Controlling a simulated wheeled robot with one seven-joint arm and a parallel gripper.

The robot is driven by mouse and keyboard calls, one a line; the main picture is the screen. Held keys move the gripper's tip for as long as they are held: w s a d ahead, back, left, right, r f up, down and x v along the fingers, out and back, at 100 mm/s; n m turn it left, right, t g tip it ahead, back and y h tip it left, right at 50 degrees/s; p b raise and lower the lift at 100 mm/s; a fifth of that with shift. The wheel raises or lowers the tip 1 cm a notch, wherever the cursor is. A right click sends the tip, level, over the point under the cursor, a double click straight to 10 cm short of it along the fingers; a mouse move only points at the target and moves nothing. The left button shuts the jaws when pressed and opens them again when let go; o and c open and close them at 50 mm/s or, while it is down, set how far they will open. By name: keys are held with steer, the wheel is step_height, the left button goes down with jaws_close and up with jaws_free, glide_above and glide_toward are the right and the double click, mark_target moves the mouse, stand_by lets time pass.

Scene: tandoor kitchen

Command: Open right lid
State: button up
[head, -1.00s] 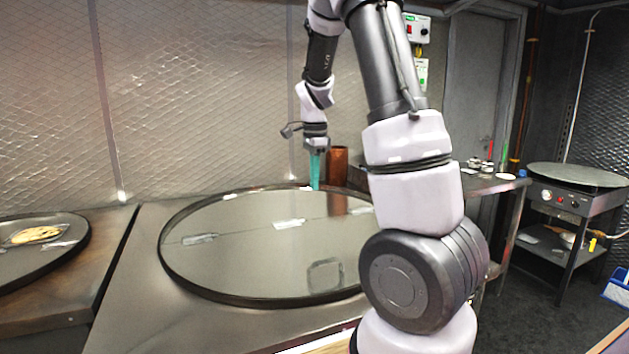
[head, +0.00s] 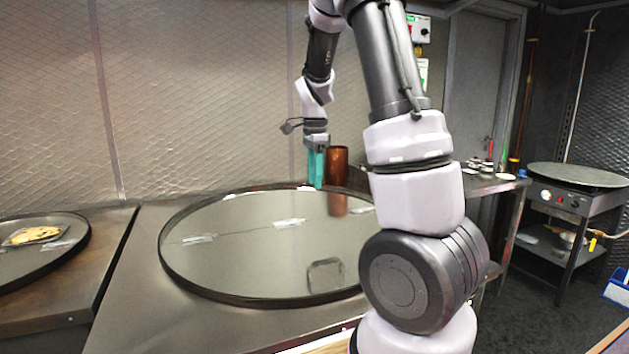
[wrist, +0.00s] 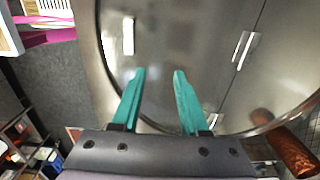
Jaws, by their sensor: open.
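A large round metal cover (head: 250,262) lies flat on the steel counter, split by a thin seam into two lid halves. I cannot tell which half is the right lid. A handle (head: 325,274) lies on the near half, and it seems to show in the wrist view as a pale bar (wrist: 128,36). Small metal plates (head: 288,223) sit along the seam and also show in the wrist view (wrist: 246,47). My gripper (head: 316,186), with teal fingers, points down over the cover's far rim. In the wrist view my gripper (wrist: 159,72) is open and empty above the cover.
A copper cylinder (head: 337,165) stands behind the cover, close right of my gripper. A round tray with bread (head: 38,235) is at the left. A side table with small items (head: 480,182) and a round-topped griddle (head: 580,176) stand at the right. The wall is close behind.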

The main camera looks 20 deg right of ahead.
step_height(320, 180, up, 10)
stand_by(0.3)
steer(key=shift+f, duration=0.1)
